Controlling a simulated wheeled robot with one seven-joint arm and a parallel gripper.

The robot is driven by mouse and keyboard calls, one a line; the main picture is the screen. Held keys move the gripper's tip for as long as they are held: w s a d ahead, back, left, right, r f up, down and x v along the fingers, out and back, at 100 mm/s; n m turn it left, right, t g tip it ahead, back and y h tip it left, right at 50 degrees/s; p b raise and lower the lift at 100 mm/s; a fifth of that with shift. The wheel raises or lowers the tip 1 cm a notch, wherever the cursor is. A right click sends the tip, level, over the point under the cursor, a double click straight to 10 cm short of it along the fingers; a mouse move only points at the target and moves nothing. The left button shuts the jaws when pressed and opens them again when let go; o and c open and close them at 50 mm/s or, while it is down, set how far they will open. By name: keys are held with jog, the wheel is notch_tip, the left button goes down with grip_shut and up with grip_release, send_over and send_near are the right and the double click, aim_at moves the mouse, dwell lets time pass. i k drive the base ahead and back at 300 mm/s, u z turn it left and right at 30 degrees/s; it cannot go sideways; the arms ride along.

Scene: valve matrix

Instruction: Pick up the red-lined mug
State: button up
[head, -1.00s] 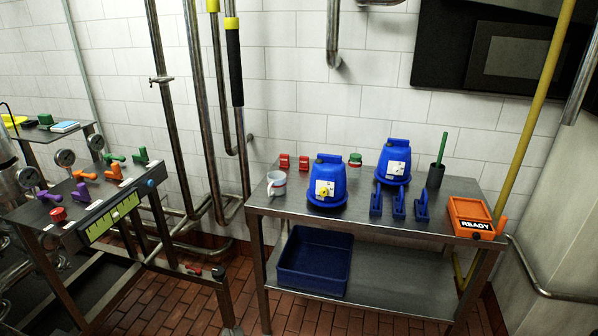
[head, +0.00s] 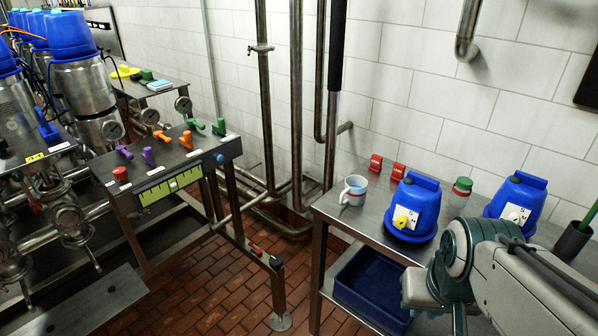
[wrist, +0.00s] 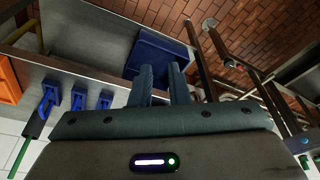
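A white mug (head: 354,190) stands upright near the left end of the metal table (head: 328,209) in the head view, with a handle on its left side. Its inner lining is hard to make out at this size. I cannot make out the mug in the wrist view. My gripper (wrist: 160,68) shows in the wrist view with its two fingers apart and nothing visible between them. In the head view my arm comes in at the lower right, right of and nearer than the mug. The gripper's fingers are not visible there.
A blue bin (head: 370,285) sits on the lower shelf. A valve panel (head: 165,187) stands left, with brick floor between.

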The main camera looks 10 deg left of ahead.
aim_at(354, 193)
jog(key=u, duration=0.7)
jog(key=i, duration=1.05)
jog(key=u, duration=0.5)
